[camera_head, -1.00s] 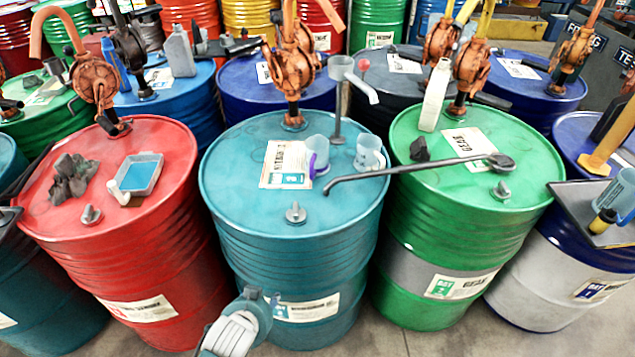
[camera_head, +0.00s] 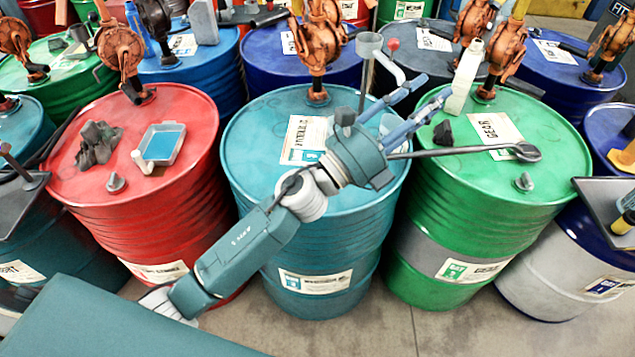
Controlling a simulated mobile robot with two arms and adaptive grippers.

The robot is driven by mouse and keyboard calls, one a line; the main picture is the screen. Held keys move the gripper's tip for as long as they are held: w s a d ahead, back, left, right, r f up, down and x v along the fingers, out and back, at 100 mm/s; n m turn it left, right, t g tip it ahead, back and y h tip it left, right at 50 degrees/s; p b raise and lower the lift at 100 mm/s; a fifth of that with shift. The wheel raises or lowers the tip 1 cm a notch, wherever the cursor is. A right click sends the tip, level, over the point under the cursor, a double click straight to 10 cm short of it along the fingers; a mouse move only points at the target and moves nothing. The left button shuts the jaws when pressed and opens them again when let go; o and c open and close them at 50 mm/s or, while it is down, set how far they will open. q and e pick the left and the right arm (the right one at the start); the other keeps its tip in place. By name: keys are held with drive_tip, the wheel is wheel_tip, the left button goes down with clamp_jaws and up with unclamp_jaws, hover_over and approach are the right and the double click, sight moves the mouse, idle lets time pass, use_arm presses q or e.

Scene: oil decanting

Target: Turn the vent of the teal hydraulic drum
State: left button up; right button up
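The teal hydraulic drum (camera_head: 300,245) stands upright in the middle, with a pump (camera_head: 318,45) at the back of its lid. Its vent is hidden behind my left arm, which reaches over the lid from the lower left. My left gripper (camera_head: 436,87) is above the right part of the lid, pointing up and right. My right gripper is not in view.
A long dark tool (camera_head: 470,151) lies across the teal and green drums. A clear jug (camera_head: 390,122) and a grey funnel with a spout (camera_head: 369,45) are close to my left gripper. A red drum (camera_head: 180,220) stands left, a green drum (camera_head: 425,215) right.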

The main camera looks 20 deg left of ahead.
use_arm(q)
drive_tip(key=s+d+f+m+g+h, duration=0.3)
drive_tip(key=s+d+m+g, duration=0.2)
drive_tip(key=d+m+g, duration=0.9)
drive_tip(key=a+f+m+g+y, duration=0.2)
drive_tip(key=a+f+m+y, duration=0.45)
drive_tip(key=f+m, duration=0.5)
drive_tip(key=w+a+f+m+y, duration=0.15)
drive_tip(key=a+y, duration=0.25)
drive_tip(key=a, duration=0.5)
drive_tip(key=w+a+f+m+y, duration=0.1)
drive_tip(key=w+a+m+y, duration=0.2)
drive_tip(key=a, duration=0.6)
drive_tip(key=w+a+f+m+y, duration=0.1)
drive_tip(key=a+f+m+y, duration=0.1)
drive_tip(key=a+y, duration=0.5)
drive_tip(key=f+p, duration=0.1)
drive_tip(key=f, duration=0.2)
drive_tip(key=a+f+h+p, duration=0.1)
drive_tip(key=f, duration=0.2)
drive_tip(key=f+h+p, duration=0.1)
drive_tip(key=f+p, duration=0.1)
drive_tip(key=f, duration=0.1)
drive_tip(key=shift+s+a+f+g, duration=0.3)
drive_tip(key=shift+a, duration=0.1)
drive_tip(key=shift+f, duration=0.35)
